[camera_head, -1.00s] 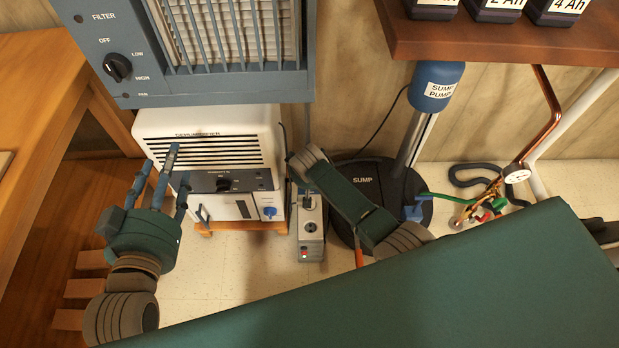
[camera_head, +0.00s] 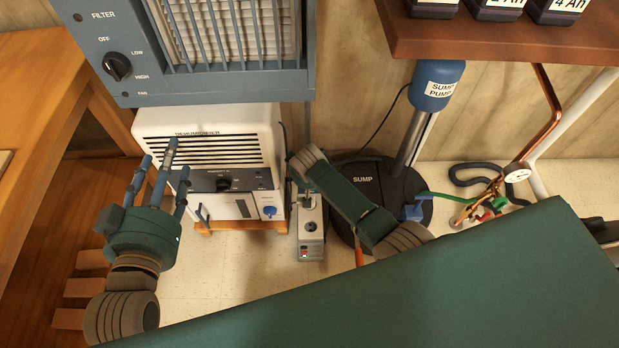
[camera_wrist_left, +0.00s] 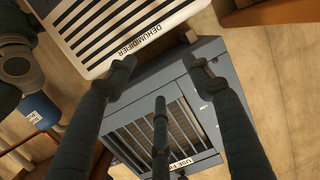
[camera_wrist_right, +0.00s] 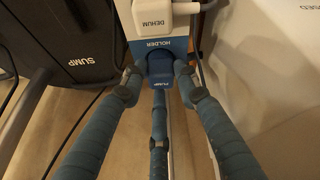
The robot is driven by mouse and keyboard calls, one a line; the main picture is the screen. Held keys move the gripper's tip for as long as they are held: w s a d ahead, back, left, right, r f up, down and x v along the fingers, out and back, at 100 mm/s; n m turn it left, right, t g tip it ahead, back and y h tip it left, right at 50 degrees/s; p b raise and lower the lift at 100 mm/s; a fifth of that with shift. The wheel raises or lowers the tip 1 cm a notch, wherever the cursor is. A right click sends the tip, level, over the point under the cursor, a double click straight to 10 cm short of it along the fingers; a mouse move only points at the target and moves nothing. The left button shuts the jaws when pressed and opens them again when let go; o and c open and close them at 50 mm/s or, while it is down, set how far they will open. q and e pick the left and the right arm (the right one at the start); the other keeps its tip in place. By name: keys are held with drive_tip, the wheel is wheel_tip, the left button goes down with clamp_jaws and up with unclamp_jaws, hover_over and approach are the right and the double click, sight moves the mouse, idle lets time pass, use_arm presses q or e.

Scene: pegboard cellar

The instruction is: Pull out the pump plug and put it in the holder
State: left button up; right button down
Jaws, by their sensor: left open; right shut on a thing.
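The blue pump plug (camera_wrist_right: 161,82), marked PUMP, is between the fingers of my right gripper (camera_wrist_right: 158,90) in the right wrist view. The gripper is shut on it. Directly beyond the plug is the blue holder (camera_wrist_right: 160,47); I cannot tell whether the plug is seated in it. A white plug marked DEHUM (camera_wrist_right: 166,16) sits above the holder label. In the head view the grey outlet strip (camera_head: 311,241) shows a round socket, and the right wrist hides most of my right gripper. My left gripper (camera_head: 165,162) is open and empty in front of the dehumidifier.
The white dehumidifier (camera_head: 213,150) stands left of the strip, under a blue-grey filter unit (camera_head: 215,88). The black sump lid (camera_head: 365,182) and pump column (camera_head: 415,138) are to the right. A wooden shelf (camera_head: 520,45) overhangs at upper right. A cable hangs beside the pump column.

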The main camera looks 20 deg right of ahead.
use_arm(q)
drive_tip(key=shift+w+d+r+t, duration=0.1)
drive_tip(key=shift+r+t, duration=0.15)
drive_tip(key=shift+r, duration=0.35)
drive_tip(key=shift+w+d+r+t, duration=0.1)
drive_tip(key=shift+r+t, duration=0.15)
drive_tip(key=shift+r, duration=0.3)
use_arm(e)
drive_tip(key=shift+f, duration=0.35)
use_arm(q)
drive_tip(key=shift+s+a+f+g, duration=0.2)
drive_tip(key=shift+f+g, duration=0.2)
drive_tip(key=shift+f, duration=0.4)
drive_tip(key=shift+s+a+f+g, duration=0.15)
drive_tip(key=shift+f+g, duration=0.25)
drive_tip(key=shift+f, duration=0.4)
idle(2.2)
use_arm(e)
drive_tip(key=c, duration=0.7)
unclamp_jaws()
drive_tip(key=shift+c, duration=0.2)
use_arm(q)
drive_tip(key=shift+f, duration=0.1)
